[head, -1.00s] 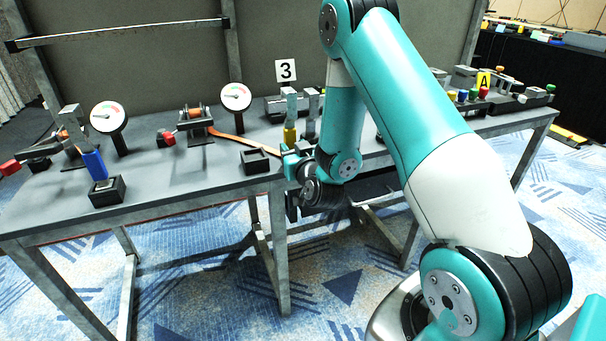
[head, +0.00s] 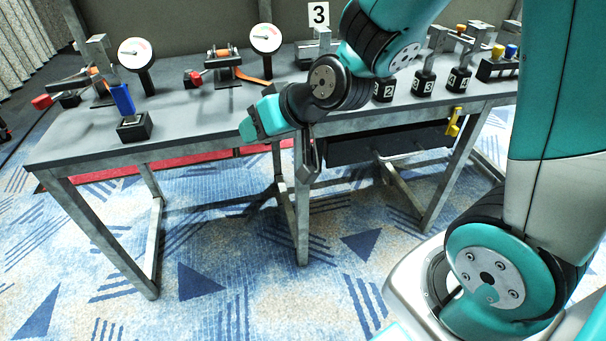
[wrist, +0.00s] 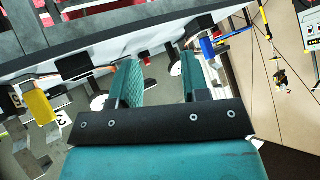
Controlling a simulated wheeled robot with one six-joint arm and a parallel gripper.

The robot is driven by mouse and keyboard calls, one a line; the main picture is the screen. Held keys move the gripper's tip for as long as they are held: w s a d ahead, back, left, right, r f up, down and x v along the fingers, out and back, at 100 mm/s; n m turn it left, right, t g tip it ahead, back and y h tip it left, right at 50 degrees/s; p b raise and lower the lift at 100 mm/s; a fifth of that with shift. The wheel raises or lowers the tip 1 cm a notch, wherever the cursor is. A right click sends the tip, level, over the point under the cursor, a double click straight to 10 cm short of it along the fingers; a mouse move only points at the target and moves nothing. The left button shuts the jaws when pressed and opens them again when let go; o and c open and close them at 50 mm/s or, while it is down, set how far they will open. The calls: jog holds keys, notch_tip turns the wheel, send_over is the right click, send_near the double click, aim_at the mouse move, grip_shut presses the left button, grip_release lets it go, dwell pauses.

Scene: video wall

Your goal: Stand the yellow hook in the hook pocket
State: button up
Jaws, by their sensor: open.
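The yellow hook (wrist: 38,108) shows at the left of the wrist view, near the sign with a 3. In the head view my arm seems to hide it. A black pocket block (wrist: 75,68) with nothing standing in it lies left of my fingers in the wrist view. My gripper (head: 262,120) is at the table's front edge in the head view, right of the blue hook (head: 122,98). Its fingers (wrist: 158,78) are apart with nothing between them. The blue hook stands in its own black pocket (head: 134,129).
The grey table (head: 200,118) carries gauges (head: 135,53), an orange-strap ratchet (head: 224,62) and numbered black blocks (head: 424,84). A yellow piece (head: 455,121) hangs below the table's front edge at the right. The patterned carpet in front is clear.

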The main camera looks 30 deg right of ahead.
jog(key=s+a+r+n+g, duration=0.2)
jog(key=s+r+g, duration=0.1)
jog(key=s, duration=0.7)
jog(key=s+a+r+n+g, duration=0.2)
jog(key=s+g, duration=0.3)
jog(key=s, duration=0.5)
jog(key=shift+r+n+g+h, duration=0.3)
jog(key=shift+r+n+g, duration=0.1)
jog(key=shift+n, duration=0.2)
